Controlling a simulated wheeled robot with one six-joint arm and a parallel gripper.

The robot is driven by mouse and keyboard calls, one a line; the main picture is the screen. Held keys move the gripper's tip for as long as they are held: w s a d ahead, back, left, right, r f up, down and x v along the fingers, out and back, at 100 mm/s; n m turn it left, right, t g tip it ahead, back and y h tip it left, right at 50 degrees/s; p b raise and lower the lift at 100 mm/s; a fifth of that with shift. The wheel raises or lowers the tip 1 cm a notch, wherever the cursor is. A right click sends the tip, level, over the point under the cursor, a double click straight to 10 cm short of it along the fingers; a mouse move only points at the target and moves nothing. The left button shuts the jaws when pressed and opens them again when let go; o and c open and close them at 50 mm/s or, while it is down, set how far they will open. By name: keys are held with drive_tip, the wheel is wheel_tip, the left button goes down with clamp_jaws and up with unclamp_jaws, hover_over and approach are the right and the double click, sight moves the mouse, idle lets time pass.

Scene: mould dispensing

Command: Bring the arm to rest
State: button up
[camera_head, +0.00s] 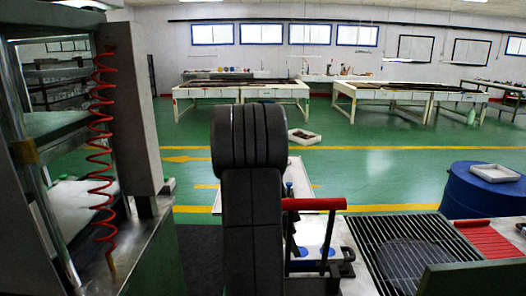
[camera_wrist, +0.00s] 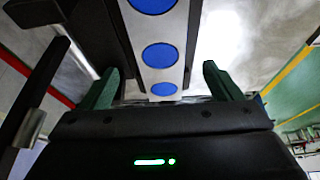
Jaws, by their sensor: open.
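My gripper (camera_wrist: 158,70) shows in the wrist view with its two green fingers spread wide apart and nothing held between them. A pale strip with several blue discs (camera_wrist: 160,55) lies beyond the fingers. In the head view my dark arm stands upright in the middle and hides what is behind it. My gripper cannot be made out in the head view.
A red bar (camera_head: 313,204) stands just right of my arm, beside a metal grate (camera_head: 400,250). A blue drum (camera_head: 484,192) carries a white tray (camera_head: 495,172). A steel machine with a red coiled hose (camera_head: 100,130) is at left. Long tables (camera_head: 243,92) stand far back; green floor lies between.

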drive_tip(key=x, duration=0.5)
drive_tip(key=shift+a+f+b, duration=0.1)
drive_tip(key=shift+f+b, duration=0.1)
drive_tip(key=shift+b, duration=0.25)
drive_tip(key=shift+r+p, duration=0.35)
drive_tip(key=shift+p, duration=0.05)
